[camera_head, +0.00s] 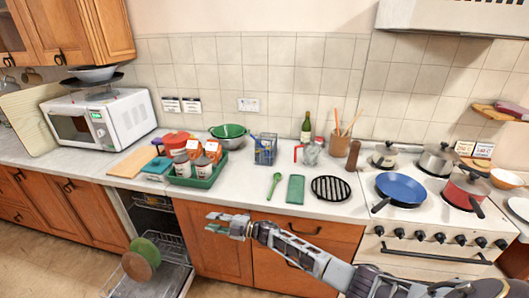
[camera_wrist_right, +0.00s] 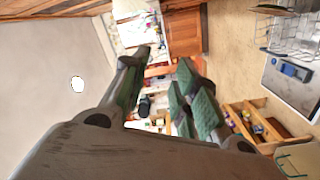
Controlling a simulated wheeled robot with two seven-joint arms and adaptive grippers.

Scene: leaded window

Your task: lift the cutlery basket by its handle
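A small wire basket (camera_head: 265,149) with blue in it, which I take to be the cutlery basket, stands on the counter near the back wall, right of the green bowl. Its handle is too small to make out. My right gripper (camera_head: 212,222) is in front of the counter's edge, left of and nearer than the basket, and apart from it. In the right wrist view the fingers of my right gripper (camera_wrist_right: 163,62) are spread with nothing held between them. I cannot make out the basket in that view. My left gripper is not in view.
A green tray (camera_head: 203,182) with cans and boxes stands left of the basket. A green spoon (camera_head: 274,186), a green cloth (camera_head: 295,189) and a black trivet (camera_head: 331,188) lie in front and to the right. The dishwasher door (camera_head: 168,280) is open at lower left.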

